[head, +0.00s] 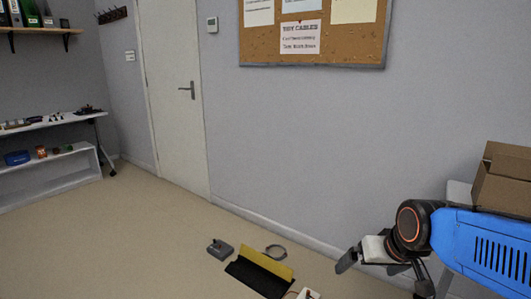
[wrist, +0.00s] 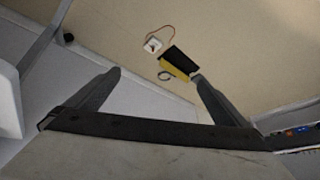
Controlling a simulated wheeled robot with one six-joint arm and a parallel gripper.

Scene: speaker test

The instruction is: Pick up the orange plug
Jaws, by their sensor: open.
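I cannot make out a clear orange plug in either view. A thin orange-red cord (wrist: 168,28) runs from a small white block (wrist: 152,44) on the floor in the wrist view. The white block also shows at the bottom edge of the head view (head: 308,294), partly cut off. My gripper (wrist: 157,75) is open and empty, with its two fingers spread wide. In the head view, my gripper (head: 385,276) is at the lower right, up off the floor and to the right of the white block.
A yellow-and-black object (head: 263,270) lies on the floor, with a grey ring (head: 276,252) and a grey box (head: 220,249) near it. A cardboard box (head: 503,180) stands at the right. A white shelf unit (head: 50,180) stands at the left. The floor before the door is clear.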

